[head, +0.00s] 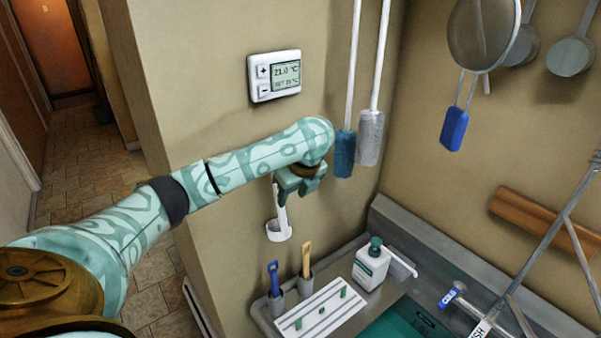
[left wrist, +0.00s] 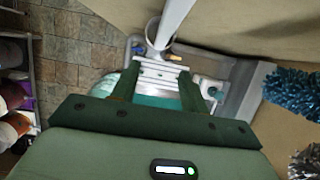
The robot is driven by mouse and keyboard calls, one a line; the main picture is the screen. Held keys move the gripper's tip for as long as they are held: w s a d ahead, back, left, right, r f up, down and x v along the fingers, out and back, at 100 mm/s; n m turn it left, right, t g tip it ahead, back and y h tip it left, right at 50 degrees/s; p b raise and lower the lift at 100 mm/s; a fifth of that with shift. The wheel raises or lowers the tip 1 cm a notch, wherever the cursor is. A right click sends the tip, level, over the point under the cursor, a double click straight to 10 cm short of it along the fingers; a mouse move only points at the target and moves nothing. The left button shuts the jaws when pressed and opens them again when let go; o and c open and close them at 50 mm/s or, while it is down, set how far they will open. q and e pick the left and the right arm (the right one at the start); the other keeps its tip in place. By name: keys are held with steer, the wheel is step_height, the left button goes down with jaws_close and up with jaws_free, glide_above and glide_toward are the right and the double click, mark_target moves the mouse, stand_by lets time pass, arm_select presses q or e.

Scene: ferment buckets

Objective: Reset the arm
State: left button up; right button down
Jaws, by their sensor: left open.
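My left arm reaches in from the left in the head view, patterned in teal. Its green left gripper (head: 298,188) hangs beside the tan wall, above the sink counter, with its jaws open. A white holder with a ring at its lower end (head: 279,231) shows just below and left of the jaws. In the left wrist view the two green fingers (left wrist: 158,85) stand apart, and the white holder (left wrist: 174,22) passes beyond their tips. I cannot tell whether the fingers touch it. My right gripper is not in view.
A thermostat (head: 274,76) is on the wall above the arm. A blue brush (head: 344,153) and a grey brush (head: 370,138) hang close right of the gripper. Below are a white slotted rack (head: 322,309), a white bottle (head: 371,266) and the metal sink edge (head: 425,235).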

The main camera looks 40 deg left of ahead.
arm_select(q)
steer(key=v, duration=1.1)
steer(key=s+d+f+n+t+h, duration=0.2)
steer(key=s+d+f, duration=0.2)
steer(key=d+f, duration=0.55)
steer(key=s+d+f+n+t+h, duration=0.2)
steer(key=s+d+f+h, duration=0.15)
steer(key=d+f, duration=0.6)
steer(key=s+a+f+n+t+y, duration=0.2)
steer(key=s+a+n+y, duration=0.4)
steer(key=s+a+n, duration=0.65)
steer(key=s+d+f+m+g+h+b, duration=0.2)
steer(key=f+b, duration=0.6)
steer(key=f, duration=1.3)
steer(key=s+d+f+g+h+b, duration=0.1)
steer(key=s+f+b, duration=0.5)
steer(key=f, duration=1.5)
steer(key=s+f+n+g+b, duration=0.1)
steer(key=s+f+b, duration=0.4)
steer(key=f, duration=0.5)
steer(key=s+f+n+g+h+b, duration=0.1)
steer(key=s+f+b, duration=0.5)
steer(key=f, duration=0.5)
steer(key=s+f+n+g+b, duration=0.1)
steer(key=s+f+b, duration=0.5)
steer(key=f, duration=0.4)
steer(key=shift+s+f, duration=0.25)
steer(key=shift+s, duration=0.45)
